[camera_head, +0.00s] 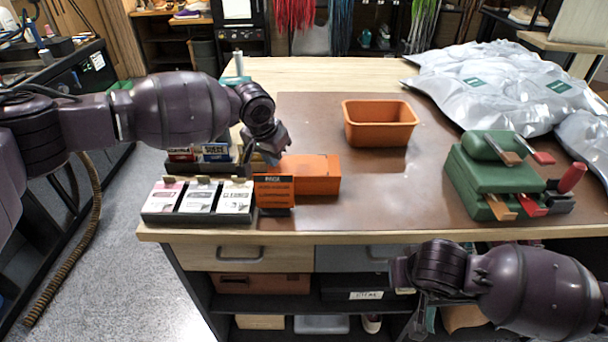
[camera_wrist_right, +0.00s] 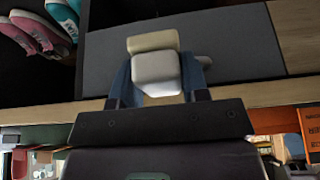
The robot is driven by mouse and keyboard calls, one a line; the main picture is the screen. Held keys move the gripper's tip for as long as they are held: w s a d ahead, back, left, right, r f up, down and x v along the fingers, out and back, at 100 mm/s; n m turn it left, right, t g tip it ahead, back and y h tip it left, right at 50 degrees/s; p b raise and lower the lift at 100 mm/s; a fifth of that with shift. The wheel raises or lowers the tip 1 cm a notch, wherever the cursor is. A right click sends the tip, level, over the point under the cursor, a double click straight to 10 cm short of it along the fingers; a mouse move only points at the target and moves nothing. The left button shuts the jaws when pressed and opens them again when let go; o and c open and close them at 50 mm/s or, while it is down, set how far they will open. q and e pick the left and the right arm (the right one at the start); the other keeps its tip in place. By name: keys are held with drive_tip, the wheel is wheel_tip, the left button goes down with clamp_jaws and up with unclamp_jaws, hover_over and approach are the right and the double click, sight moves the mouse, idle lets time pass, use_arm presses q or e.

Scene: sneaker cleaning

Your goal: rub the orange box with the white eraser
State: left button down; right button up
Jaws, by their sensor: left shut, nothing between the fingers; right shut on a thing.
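The orange box (camera_head: 318,178) lies on the brown mat near the table's front edge, behind a small orange sign card (camera_head: 272,190). My left gripper (camera_head: 272,150) is shut and empty at the box's back left corner; I cannot tell whether it touches the box. In the right wrist view, my right gripper (camera_wrist_right: 158,85) is shut on the white eraser (camera_wrist_right: 156,70), a pale block with a cream end. In the head view my right gripper (camera_head: 424,312) is low, in front of the table and below its top; the eraser cannot be made out there.
An open orange-brown bin (camera_head: 380,133) stands behind the box. A green holder with brushes (camera_head: 485,178) and silver bags (camera_head: 490,85) are on the right. A tray of small cards (camera_head: 198,200) is on the left. The mat (camera_head: 400,190) is clear in the middle.

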drive_tip(key=shift+r, duration=0.1)
